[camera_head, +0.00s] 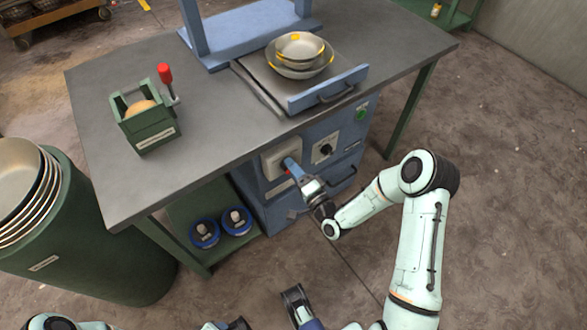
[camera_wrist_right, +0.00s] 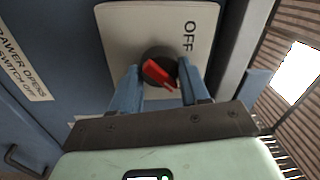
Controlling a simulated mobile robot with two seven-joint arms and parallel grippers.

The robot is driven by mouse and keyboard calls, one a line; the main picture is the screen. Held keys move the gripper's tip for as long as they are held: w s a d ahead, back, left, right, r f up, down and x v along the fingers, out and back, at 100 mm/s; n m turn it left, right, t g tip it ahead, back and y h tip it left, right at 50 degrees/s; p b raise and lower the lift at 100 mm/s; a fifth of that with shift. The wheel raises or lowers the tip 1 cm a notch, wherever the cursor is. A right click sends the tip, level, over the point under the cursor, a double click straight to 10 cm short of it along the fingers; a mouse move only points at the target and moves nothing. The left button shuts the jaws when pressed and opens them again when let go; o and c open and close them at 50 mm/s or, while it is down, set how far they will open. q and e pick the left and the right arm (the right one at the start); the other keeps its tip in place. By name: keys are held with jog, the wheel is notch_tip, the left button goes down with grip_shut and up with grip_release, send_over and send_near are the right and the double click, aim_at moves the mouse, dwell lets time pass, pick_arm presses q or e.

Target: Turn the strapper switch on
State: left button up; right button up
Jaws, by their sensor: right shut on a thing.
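The strapper switch is a red-marked rotary knob on a dark round base, on a pale plate (camera_wrist_right: 120,30) of the blue cabinet. In the wrist view the red knob (camera_wrist_right: 158,72) lies diagonally, and "OFF" is printed on the plate above and right of it. My right gripper (camera_wrist_right: 160,85) has its two blue fingers on either side of the knob, shut on it. In the head view my right gripper (camera_head: 293,168) reaches the cabinet's front at the pale plate (camera_head: 275,155) and hides most of the switch.
A second black switch (camera_head: 325,148) and a green button (camera_head: 362,112) are to the right on the cabinet. Stacked bowls (camera_head: 299,50) stand on the machine's drawer above. A green box with a red-handled lever (camera_head: 165,75) stands on the table (camera_head: 215,115). Floor at right is clear.

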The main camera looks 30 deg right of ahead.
jog(key=o, duration=1.1)
jog(key=shift+c, duration=0.2)
pick_arm(q)
jog(key=shift+s+d+r+g+p, duration=0.15)
jog(key=shift+s+d+r+p, duration=0.1)
jog(key=shift+s+r, duration=0.15)
jog(key=shift+s+d+r+g+p, duration=0.15)
jog(key=shift+s+r+p, duration=0.1)
jog(key=shift+s, duration=0.2)
pick_arm(e)
jog(key=s+d+f, duration=0.1)
jog(key=s, duration=1.2)
jog(key=shift+s, duration=0.2)
